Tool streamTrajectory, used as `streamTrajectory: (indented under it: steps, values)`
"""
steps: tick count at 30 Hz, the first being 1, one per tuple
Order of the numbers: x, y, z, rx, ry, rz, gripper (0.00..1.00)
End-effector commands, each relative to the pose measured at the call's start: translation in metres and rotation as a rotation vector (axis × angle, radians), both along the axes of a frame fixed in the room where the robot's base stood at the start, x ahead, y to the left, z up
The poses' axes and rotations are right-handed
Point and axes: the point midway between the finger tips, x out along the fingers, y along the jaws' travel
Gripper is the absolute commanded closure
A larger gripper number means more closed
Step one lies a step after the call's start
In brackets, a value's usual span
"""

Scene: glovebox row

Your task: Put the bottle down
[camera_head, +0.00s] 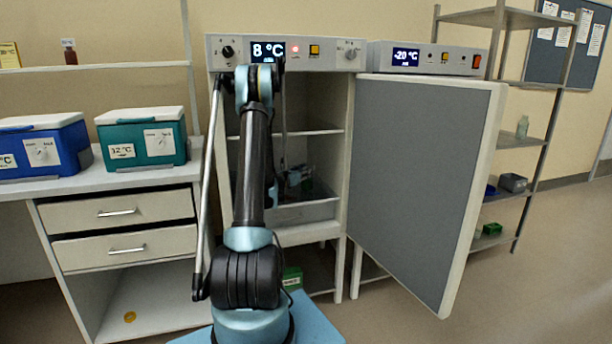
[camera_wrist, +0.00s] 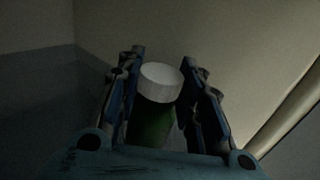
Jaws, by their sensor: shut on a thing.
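A green bottle (camera_wrist: 150,122) with a white cap (camera_wrist: 160,82) stands between the fingers of my gripper (camera_wrist: 160,100) in the wrist view. In the head view my arm reaches into the open fridge reading 8 °C (camera_head: 288,50). My gripper (camera_head: 292,178) is small and dim there, low inside the fridge near the bottom drawer or bin (camera_head: 305,212). The bottle is hard to make out in that view. Whether its base touches a surface is hidden.
The fridge door (camera_head: 420,180) stands open to the right. A shelf (camera_head: 318,132) crosses the fridge above my gripper. Blue (camera_head: 40,145) and teal (camera_head: 142,137) cool boxes stand on the left counter. A metal rack (camera_head: 530,140) stands at the far right.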

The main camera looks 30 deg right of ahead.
Motion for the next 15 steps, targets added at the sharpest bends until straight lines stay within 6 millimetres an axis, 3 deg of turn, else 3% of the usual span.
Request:
streamTrajectory:
  steps: [13, 14, 15]
  values:
    - [0.0009, -0.0033, -0.0101, 0.000, 0.000, 0.000, 1.00]
    - [0.0009, -0.0033, -0.0099, 0.000, 0.000, 0.000, 0.59]
    - [0.0008, -0.0032, -0.0098, 0.000, 0.000, 0.001, 0.50]
